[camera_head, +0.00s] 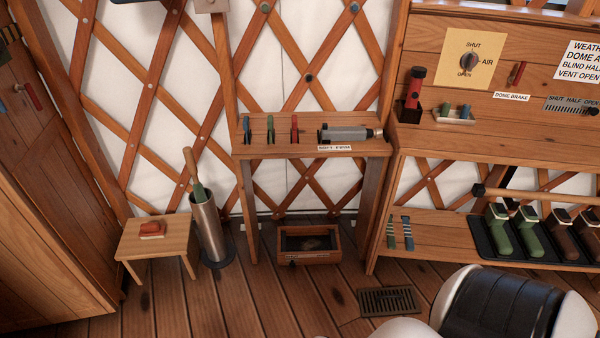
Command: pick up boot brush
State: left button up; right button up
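No thing in view is plainly marked as the boot brush. A small red-brown block with a pale lower edge (152,229), perhaps a brush, lies on a low wooden stool (132,246) at the left. An open wooden box (309,258) on the floor below the narrow shelf has a dark inside, with a small brownish thing in it too dim to make out. Neither of my grippers shows in the head view.
A metal cylinder (208,226) holding a wooden-handled tool stands right of the stool. A narrow shelf (290,150) carries a grey cylindrical device (345,133). Green and brown boots (500,232) stand on a black tray at the right. A floor grate (388,301) lies in front.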

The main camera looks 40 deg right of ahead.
aim_at(150, 230)
jog(key=i+j+z, duration=0.2)
jog(key=i+j, duration=0.55)
